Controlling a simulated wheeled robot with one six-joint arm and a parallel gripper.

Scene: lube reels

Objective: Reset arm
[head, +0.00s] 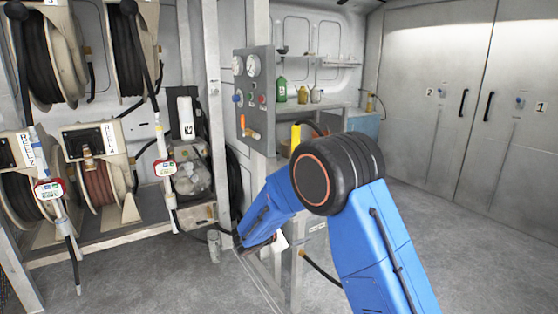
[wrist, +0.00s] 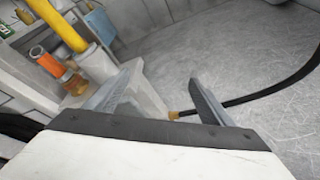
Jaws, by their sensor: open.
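My blue arm (head: 375,245) with its black joint reaches forward from the lower right in the head view. It bends at the joint and runs down to the left. A black hose (wrist: 262,97) with a brass end lies beyond the right finger. It also shows in the head view (head: 322,268) below the arm.
Hose reels (head: 100,165) with hanging nozzles stand at the left. A grey gauge panel (head: 254,95) stands beside a shelf with bottles (head: 300,103). A yellow pipe (wrist: 58,25) and an orange cylinder (wrist: 46,62) are near my gripper's left. The floor (head: 470,255) at right is clear.

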